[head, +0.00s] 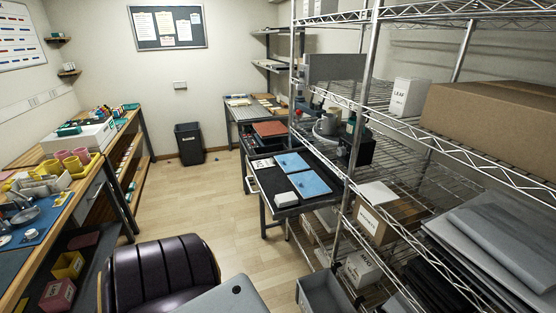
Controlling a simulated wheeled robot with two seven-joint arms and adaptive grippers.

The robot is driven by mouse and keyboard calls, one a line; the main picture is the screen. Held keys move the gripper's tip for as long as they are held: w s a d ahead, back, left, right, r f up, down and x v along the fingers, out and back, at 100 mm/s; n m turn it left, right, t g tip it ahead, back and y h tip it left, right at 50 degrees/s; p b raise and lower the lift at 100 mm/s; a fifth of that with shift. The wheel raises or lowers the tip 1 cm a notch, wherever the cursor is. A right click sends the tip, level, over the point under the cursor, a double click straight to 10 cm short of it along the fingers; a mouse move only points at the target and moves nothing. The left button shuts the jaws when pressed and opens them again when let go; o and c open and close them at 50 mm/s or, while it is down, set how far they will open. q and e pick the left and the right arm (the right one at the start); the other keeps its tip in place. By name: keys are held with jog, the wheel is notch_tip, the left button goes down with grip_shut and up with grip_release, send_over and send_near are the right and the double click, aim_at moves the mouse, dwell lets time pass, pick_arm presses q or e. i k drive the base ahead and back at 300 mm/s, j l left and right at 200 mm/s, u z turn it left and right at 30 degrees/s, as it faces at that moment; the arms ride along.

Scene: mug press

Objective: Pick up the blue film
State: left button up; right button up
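Two flat blue sheets lie on a dark-topped side table (268,187) right of the middle in the head view. The farther blue sheet (292,161) and the nearer blue sheet (312,180) are next to each other. Either could be the blue film; I cannot tell which. A small white block (286,199) sits on the table beside the nearer sheet. Neither of my grippers is in view.
A wire shelving rack (349,190) with a large cardboard box (500,130) fills the right side, close to the table. A dark chair (160,275) stands at the bottom left, before a cluttered workbench (50,215). Open wooden floor (205,205) lies between.

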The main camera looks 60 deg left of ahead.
aim_at(308, 183)
jog(key=u, duration=1.6)
